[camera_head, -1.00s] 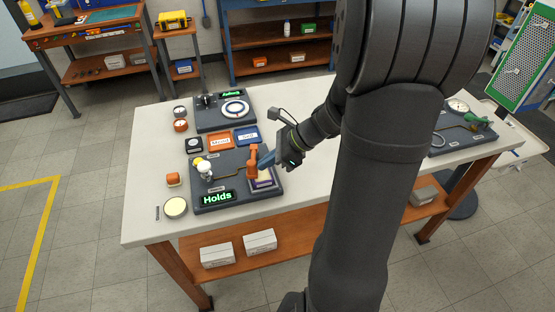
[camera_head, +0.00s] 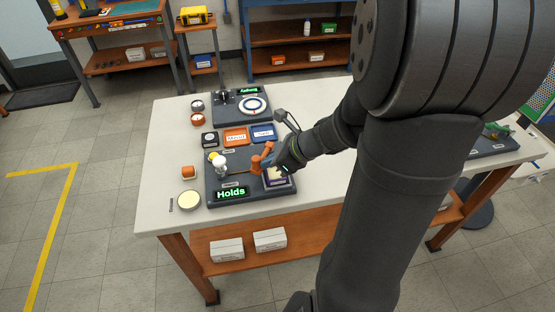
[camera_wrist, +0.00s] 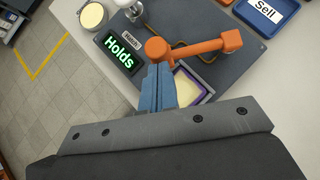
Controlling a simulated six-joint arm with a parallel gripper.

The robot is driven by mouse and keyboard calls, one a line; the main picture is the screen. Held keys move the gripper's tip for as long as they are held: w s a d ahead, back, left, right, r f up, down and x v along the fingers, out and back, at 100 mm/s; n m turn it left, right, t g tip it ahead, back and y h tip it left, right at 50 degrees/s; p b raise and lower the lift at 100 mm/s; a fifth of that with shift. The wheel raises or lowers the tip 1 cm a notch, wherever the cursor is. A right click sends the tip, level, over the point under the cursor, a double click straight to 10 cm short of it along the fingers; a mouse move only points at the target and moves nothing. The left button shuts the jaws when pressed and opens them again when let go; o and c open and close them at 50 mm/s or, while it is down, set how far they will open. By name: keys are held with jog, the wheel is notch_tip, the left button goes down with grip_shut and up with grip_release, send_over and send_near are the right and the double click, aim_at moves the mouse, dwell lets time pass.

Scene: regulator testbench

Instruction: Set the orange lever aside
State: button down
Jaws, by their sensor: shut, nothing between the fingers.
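My gripper (camera_head: 272,164) is at the lever's right in the head view.
A green-lit "Holds" display (camera_head: 231,194) is at the plate's front. An orange tray (camera_head: 236,136) and a blue "Sell" tray (camera_head: 264,132) lie behind. A cream round dish (camera_head: 189,199) stands left. Bare tabletop (camera_head: 165,150) is at the left.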

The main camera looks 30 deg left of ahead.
aim_at(254, 161)
jog(key=s+a+m+t, duration=0.1)
jog(key=a+m+t, duration=0.1)
jog(key=a+m, duration=0.1)
jog(key=shift+s+a+m+t, duration=0.1)
jog(key=shift+s+m+t, duration=0.2)
jog(key=shift+s+t, duration=0.1)
jog(key=shift+a+m+t, duration=0.3)
jog(key=shift+a, duration=0.05)
jog(key=shift+s+a, duration=0.1)
jog(key=shift+a, duration=1.1)
jog(key=shift+a+m+t, duration=0.5)
jog(key=shift+a+m, duration=0.2)
jog(key=shift+w+a, duration=0.2)
jog(key=shift+a, duration=0.35)
jog(key=shift+w+a, duration=0.2)
jog(key=shift+a, duration=0.4)
jog(key=s+d, duration=0.3)
jog(key=shift+s+d+r, duration=0.15)
jog(key=shift+d+r, duration=0.05)
jog(key=shift+r, duration=0.2)
jog(key=s+d+r, duration=0.4)
jog(key=r, duration=0.2)
jog(key=shift+s+d, duration=0.2)
jog(key=shift+d, duration=0.05)
